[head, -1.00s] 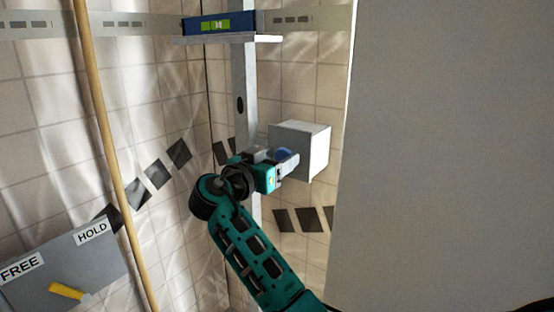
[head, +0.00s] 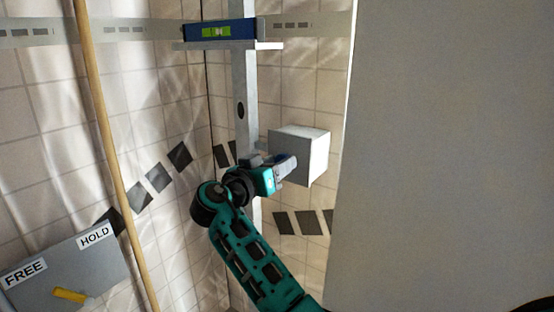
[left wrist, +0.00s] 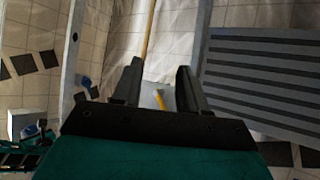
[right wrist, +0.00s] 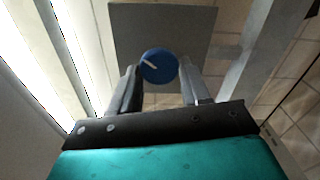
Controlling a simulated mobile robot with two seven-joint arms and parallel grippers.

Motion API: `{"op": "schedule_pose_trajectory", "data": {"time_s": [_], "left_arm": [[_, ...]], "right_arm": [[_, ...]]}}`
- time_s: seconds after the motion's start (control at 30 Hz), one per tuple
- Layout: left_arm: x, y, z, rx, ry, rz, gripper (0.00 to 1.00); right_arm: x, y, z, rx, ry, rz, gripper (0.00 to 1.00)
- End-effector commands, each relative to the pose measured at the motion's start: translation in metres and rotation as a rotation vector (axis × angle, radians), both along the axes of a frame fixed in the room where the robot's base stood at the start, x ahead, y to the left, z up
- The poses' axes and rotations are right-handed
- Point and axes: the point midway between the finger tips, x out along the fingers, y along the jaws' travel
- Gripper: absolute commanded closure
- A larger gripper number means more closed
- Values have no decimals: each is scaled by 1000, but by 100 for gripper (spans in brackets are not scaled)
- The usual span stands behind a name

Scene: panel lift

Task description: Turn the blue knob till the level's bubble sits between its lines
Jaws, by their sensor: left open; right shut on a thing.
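The blue level (head: 238,29) lies on a narrow pale ledge high on the upright post. Its green vial (head: 215,32) faces me, but the bubble's place against the lines is too small to tell. The blue knob (right wrist: 160,66), with a pale pointer mark, is on the face of a grey box (head: 312,158). My right gripper (head: 284,168) is at that box; in the right wrist view (right wrist: 160,85) its fingers are shut on the knob's two sides. In the left wrist view my left gripper (left wrist: 157,82) is open and empty, away from the knob.
A large plain grey panel (head: 440,150) fills the right side. A slotted metal rail (head: 300,25) runs behind the level.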

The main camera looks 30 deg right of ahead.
Motion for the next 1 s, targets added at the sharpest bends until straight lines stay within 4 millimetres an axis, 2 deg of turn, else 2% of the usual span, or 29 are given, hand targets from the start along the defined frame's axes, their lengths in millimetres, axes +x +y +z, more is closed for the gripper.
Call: {"op": "schedule_pose_trajectory", "data": {"time_s": [0.03, 0.5, 1.0], "left_arm": [[0, 1, 6, 2, -1, 2, 57], [-8, 7, 21, 17, 15, 3, 57], [-7, 6, 31, 16, 11, 2, 57]], "right_arm": [[0, 0, 3, -13, 38, 0, 84], [1, 1, 1, -143, 348, 1, 84], [2, 1, -1, -183, 449, 0, 84]]}}
